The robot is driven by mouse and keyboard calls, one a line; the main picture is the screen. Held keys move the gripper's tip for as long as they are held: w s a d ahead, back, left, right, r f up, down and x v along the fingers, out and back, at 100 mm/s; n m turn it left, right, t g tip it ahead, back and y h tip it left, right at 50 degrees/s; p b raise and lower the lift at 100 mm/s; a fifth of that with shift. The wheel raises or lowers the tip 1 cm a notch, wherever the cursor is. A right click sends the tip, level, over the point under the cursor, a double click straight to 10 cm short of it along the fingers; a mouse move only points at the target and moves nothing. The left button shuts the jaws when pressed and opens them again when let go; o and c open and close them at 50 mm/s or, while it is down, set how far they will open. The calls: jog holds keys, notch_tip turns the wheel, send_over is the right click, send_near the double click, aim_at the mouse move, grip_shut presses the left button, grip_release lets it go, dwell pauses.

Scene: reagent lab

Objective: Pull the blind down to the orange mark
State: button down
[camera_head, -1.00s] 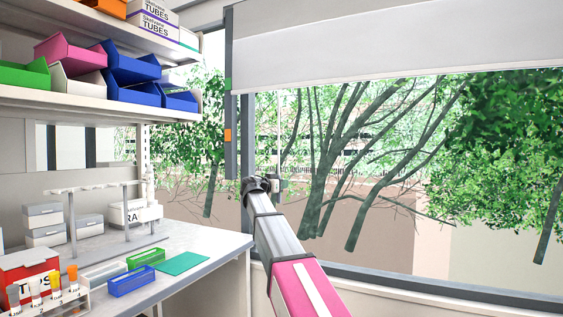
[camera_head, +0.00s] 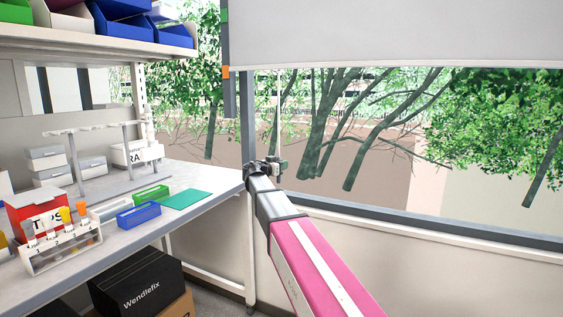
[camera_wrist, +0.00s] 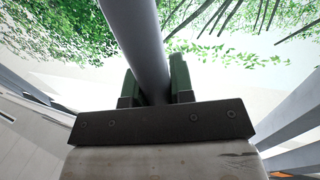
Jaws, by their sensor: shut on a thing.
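The white blind (camera_head: 400,35) hangs over the upper part of the window in the head view. Its bottom edge is about level with the upper part of the orange mark (camera_head: 226,72) on the grey strip at its left. A green mark (camera_head: 224,15) sits higher on that strip. A thin pull cord (camera_head: 279,110) hangs below the blind to my gripper (camera_head: 272,168). In the wrist view my gripper (camera_wrist: 155,88) is shut on a grey rod-like pull (camera_wrist: 145,40) between its green fingers. The pull's lower end is hidden.
A bench (camera_head: 215,190) stands at the left with a tube rack (camera_head: 65,245), a blue tray (camera_head: 138,215) and a green tray (camera_head: 150,194). A black box (camera_head: 140,285) is below it. The window sill (camera_head: 420,225) runs behind my arm.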

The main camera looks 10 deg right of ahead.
jog(key=c, duration=1)
grip_release()
jog(key=v, duration=1.1)
jog(key=shift+d, duration=0.1)
